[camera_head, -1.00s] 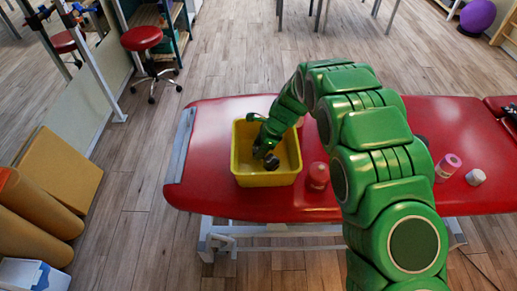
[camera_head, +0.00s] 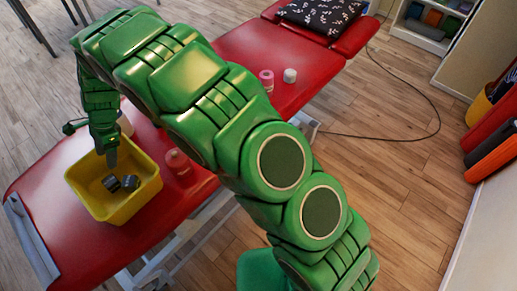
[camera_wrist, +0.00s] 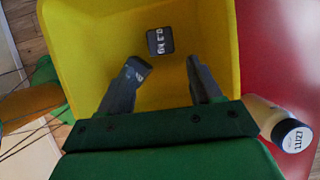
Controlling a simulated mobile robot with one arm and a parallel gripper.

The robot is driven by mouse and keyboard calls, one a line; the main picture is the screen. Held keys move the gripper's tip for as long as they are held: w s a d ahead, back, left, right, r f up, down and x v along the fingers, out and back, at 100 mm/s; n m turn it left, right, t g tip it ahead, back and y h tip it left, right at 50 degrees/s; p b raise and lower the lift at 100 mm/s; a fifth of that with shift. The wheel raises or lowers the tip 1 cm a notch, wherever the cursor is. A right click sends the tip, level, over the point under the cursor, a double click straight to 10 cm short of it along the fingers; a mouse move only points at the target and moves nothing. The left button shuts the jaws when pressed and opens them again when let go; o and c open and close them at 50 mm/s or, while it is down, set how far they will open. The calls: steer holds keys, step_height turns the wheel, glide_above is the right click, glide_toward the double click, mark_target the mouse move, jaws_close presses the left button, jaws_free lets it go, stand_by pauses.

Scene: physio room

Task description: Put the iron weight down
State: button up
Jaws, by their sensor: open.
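The iron weight (camera_wrist: 160,41) is a dark grey block with pale markings on its face. In the wrist view it lies on the floor of the yellow bin (camera_wrist: 85,50), just beyond my fingertips. My gripper (camera_wrist: 166,62) is open, its two grey fingers spread apart inside the bin, with clear yellow floor between them and the weight. In the head view my gripper (camera_head: 112,158) points down into the bin (camera_head: 140,200). Dark pieces of the weight (camera_head: 130,182) show on the bin floor below it; their exact outline is too small to tell.
The bin stands on a red treatment table (camera_head: 60,190). A red jar (camera_head: 178,160) stands right beside the bin. A pink roll (camera_head: 267,80) and a white jar (camera_head: 290,75) stand farther along.

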steer(key=w+d+r+n+t, duration=0.1)
steer(key=d+r, duration=0.5)
steer(key=d, duration=0.4)
steer(key=d+r+n+h, duration=0.1)
steer(key=d+r, duration=0.4)
steer(key=d, duration=0.5)
steer(key=w+d+r+n+t, duration=0.1)
steer(key=d+r+n, duration=0.1)
steer(key=d+r, duration=0.65)
steer(key=s+d+r+n+h, duration=0.1)
steer(key=s+d, duration=0.4)
steer(key=d, duration=0.5)
steer(key=s+d+r+n, duration=0.1)
steer(key=s+d, duration=0.5)
steer(key=d, duration=0.3)
steer(key=s+d+n+h, duration=0.1)
steer(key=s+d+n, duration=0.2)
steer(key=s+d, duration=0.7)
steer(key=s, duration=0.4)
steer(key=shift+s+d+r, duration=0.25)
steer(key=shift+d+r, duration=0.1)
